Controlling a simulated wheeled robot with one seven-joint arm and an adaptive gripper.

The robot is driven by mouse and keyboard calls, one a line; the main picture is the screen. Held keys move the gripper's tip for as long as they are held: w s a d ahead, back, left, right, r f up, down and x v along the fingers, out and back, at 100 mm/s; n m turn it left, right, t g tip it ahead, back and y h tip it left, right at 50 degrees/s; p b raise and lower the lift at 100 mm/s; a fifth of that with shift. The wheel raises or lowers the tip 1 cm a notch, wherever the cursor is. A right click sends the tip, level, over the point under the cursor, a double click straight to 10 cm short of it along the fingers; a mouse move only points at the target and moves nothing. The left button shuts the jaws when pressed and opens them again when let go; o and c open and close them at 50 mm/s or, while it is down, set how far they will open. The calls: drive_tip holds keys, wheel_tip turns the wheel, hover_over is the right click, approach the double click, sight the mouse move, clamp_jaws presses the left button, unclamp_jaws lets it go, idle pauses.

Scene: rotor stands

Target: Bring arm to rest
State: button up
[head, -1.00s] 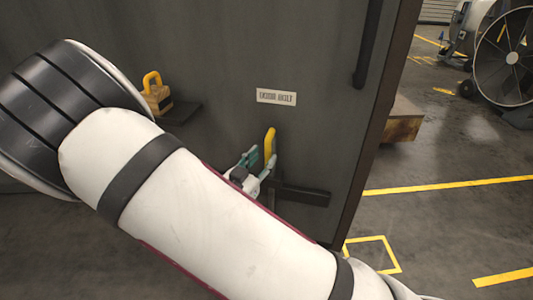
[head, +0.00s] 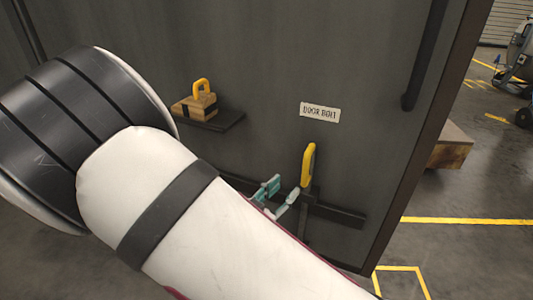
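My gripper (head: 284,192) shows just past my white forearm, low in front of the dark door. Its teal fingers stand apart with nothing visible between them. A yellow bolt handle (head: 308,165) stands upright on the door, just right of and above the fingertips, and a small gap shows between them. The dark bolt bar (head: 340,215) runs across the door behind the handle. My arm crosses the lower left of the view and hides part of the door and the rear of my gripper.
A wooden block with a yellow handle (head: 195,105) rests on a small dark shelf (head: 225,122). A "DOOR BOLT" label (head: 320,112) and a dark vertical pull handle (head: 425,60) are on the door. Right of the door edge lies open floor with yellow lines and a wooden box (head: 452,148).

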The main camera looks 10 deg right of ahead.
drive_tip(key=w+a+g+y, duration=0.3)
drive_tip(key=w+a+y, duration=0.15)
drive_tip(key=y, duration=0.55)
drive_tip(key=s+a+r+n+g+y, duration=0.1)
drive_tip(key=s+r+n+g+y, duration=0.15)
drive_tip(key=s+r, duration=0.25)
drive_tip(key=s+a+r+n+g+y, duration=0.2)
drive_tip(key=s+r+n+y, duration=0.15)
drive_tip(key=s+r, duration=0.2)
drive_tip(key=s+d+r+n+g+h, duration=0.1)
drive_tip(key=s+d+r+g+h, duration=0.15)
drive_tip(key=s+d, duration=0.8)
drive_tip(key=s+d+r+n+g+h, duration=0.1)
drive_tip(key=s+d+g, duration=0.3)
drive_tip(key=s, duration=1.2)
wheel_tip(320, 180, up, 34)
drive_tip(key=d+t+p, duration=0.1)
drive_tip(key=t+p, duration=0.4)
drive_tip(key=p, duration=2.6)
drive_tip(key=shift+s+d+f+n, duration=0.15)
drive_tip(key=shift+s+n, duration=0.15)
drive_tip(key=shift+n, duration=0.1)
